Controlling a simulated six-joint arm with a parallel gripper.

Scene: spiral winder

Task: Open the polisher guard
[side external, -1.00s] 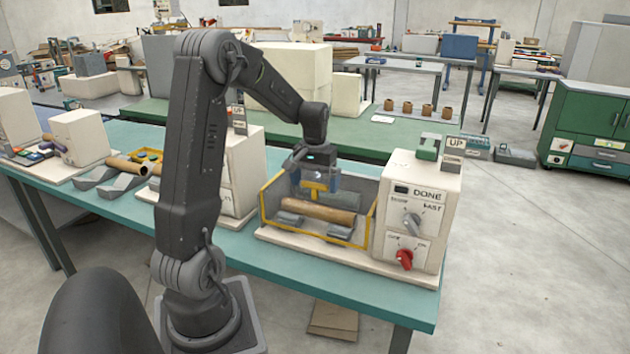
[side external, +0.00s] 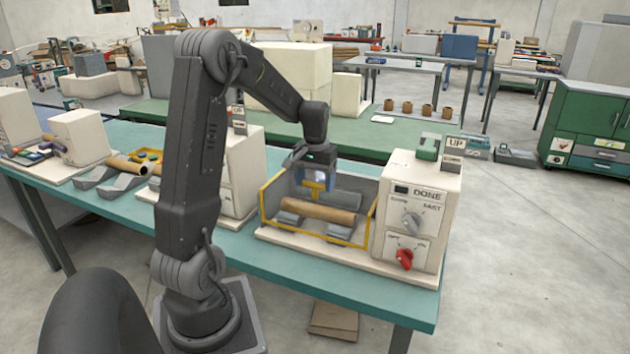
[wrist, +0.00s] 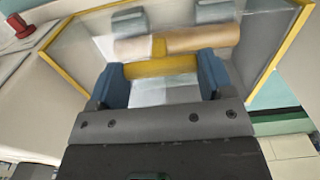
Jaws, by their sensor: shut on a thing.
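The polisher guard (side external: 262,207) is a see-through cover with a yellow frame around the polisher bay, left of the white control box. My gripper (side external: 314,178) is shut on this handle. In the wrist view, the blue fingers of my gripper (wrist: 160,78) stand either side of the yellow handle (wrist: 160,67). The brown tube (side external: 317,213) lies on grey supports in the bay. The exact tilt of the clear panel is hard to tell.
The control box (side external: 430,180) reads DONE and has a grey knob (side external: 412,223) and a red knob (side external: 404,259), close to the right of the bay. Another white machine (side external: 240,165) stands left of it, behind my arm. Several small brown rolls (side external: 408,109) stand on the green bench behind.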

